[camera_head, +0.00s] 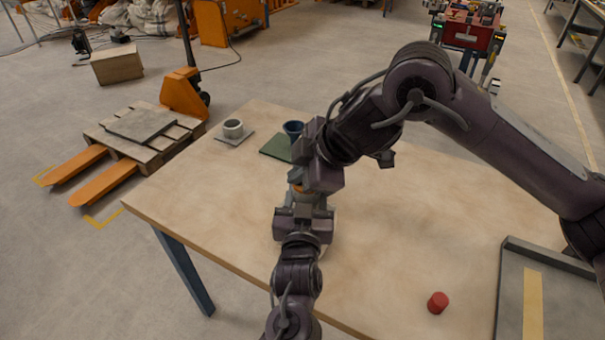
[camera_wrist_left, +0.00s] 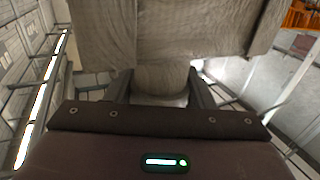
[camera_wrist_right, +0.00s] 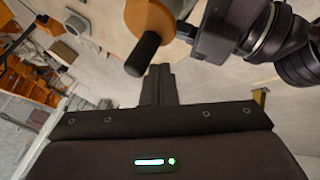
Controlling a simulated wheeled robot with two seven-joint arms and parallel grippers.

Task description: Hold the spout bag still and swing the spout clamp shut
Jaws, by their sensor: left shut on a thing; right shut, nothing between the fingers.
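The spout bag (camera_wrist_left: 165,30) is greyish-beige cloth filling the top of the left wrist view. My left gripper (camera_wrist_left: 160,84) is shut on its narrow spout, with a finger on each side. In the head view, my left gripper (camera_head: 304,205) stands low over the table and the bag is mostly hidden behind my arms. The spout clamp shows as an orange part (camera_wrist_right: 150,17) with a dark rod-like handle (camera_wrist_right: 142,53) in the right wrist view. My right gripper (camera_wrist_right: 159,72) is shut and empty, its tips just beside the handle; contact is unclear.
The right middle table is clear.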

